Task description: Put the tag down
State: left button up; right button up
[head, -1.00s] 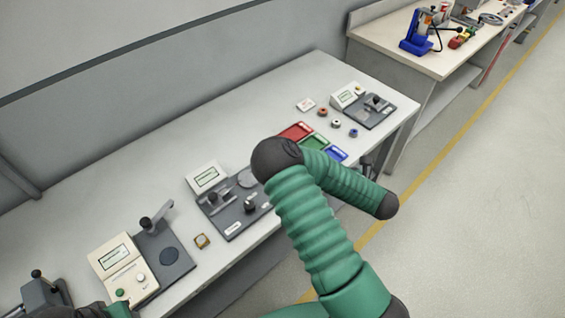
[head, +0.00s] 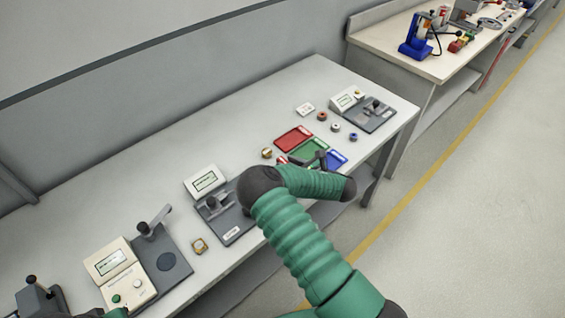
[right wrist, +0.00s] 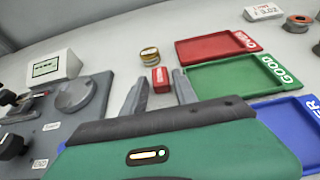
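The small red tag (right wrist: 161,82) with a pale marking is in the right wrist view, left of the green tray. It also shows as a small red patch in the head view (head: 282,160). My right gripper (right wrist: 160,76) is open, its two grey fingers apart with the tag between or just beyond their tips. I see gaps on both sides of the tag; the frames do not show any contact.
A red tray (head: 294,138), green tray (right wrist: 230,76) and blue tray (right wrist: 285,122) lie right of the tag. A brass round part (right wrist: 149,54) is just behind it. A grey fixture (right wrist: 62,118) with a display (right wrist: 53,66) stands left. The bench's back strip is clear.

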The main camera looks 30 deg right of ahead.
jog(key=shift+x, duration=0.85)
jog(key=shift+r, duration=0.1)
grip_shut()
